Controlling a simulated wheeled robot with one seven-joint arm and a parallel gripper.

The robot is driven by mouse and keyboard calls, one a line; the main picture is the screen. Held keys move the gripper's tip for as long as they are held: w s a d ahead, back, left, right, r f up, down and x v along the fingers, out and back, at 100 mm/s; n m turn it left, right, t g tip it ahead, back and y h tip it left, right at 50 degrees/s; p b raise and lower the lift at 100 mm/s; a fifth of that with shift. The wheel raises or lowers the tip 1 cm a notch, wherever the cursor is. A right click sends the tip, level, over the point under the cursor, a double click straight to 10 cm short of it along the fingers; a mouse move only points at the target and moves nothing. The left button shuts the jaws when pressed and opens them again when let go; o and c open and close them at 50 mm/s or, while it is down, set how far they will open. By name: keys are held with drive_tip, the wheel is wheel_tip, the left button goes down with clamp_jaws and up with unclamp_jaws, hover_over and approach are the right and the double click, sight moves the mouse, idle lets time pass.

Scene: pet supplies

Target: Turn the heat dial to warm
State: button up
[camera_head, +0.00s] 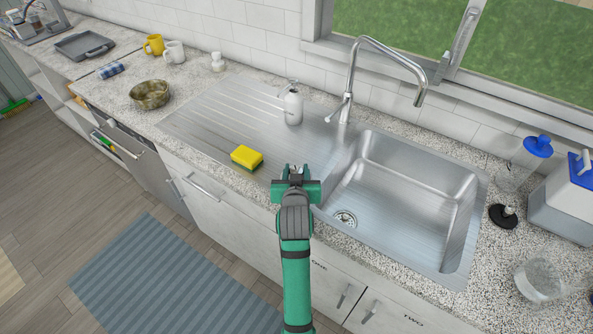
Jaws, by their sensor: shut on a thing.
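I cannot make out a heat dial or a warm mark in the head view. My gripper (296,170) is in the middle of the view, over the front part of the steel drainboard beside the sink. Its green body faces away from me and its fingers are small. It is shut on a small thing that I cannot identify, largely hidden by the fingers. My green arm hides part of the counter front and the cabinet below.
A yellow sponge (247,156) lies left of my gripper, a white soap bottle (293,106) behind. The sink basin (405,190) and tall faucet (352,75) are right. A patterned bowl (150,95), mugs (174,52) and tray (84,46) stand left, clear containers (540,278) right.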

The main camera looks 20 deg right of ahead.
drive_tip(key=m+g+h, duration=0.1)
drive_tip(key=m+h, duration=0.1)
drive_tip(key=m+g+h, duration=0.2)
drive_tip(key=m+h, duration=0.1)
drive_tip(key=shift+w+a, duration=0.1)
drive_tip(key=shift+a, duration=0.05)
drive_tip(key=shift+m+g+h, duration=1.3)
drive_tip(key=shift+m+g, duration=0.8)
drive_tip(key=shift+g, duration=0.1)
drive_tip(key=o, duration=1.1)
drive_tip(key=shift+c, duration=0.2)
drive_tip(key=v, duration=1)
drive_tip(key=shift+s+a, duration=0.25)
drive_tip(key=shift+a, duration=0.05)
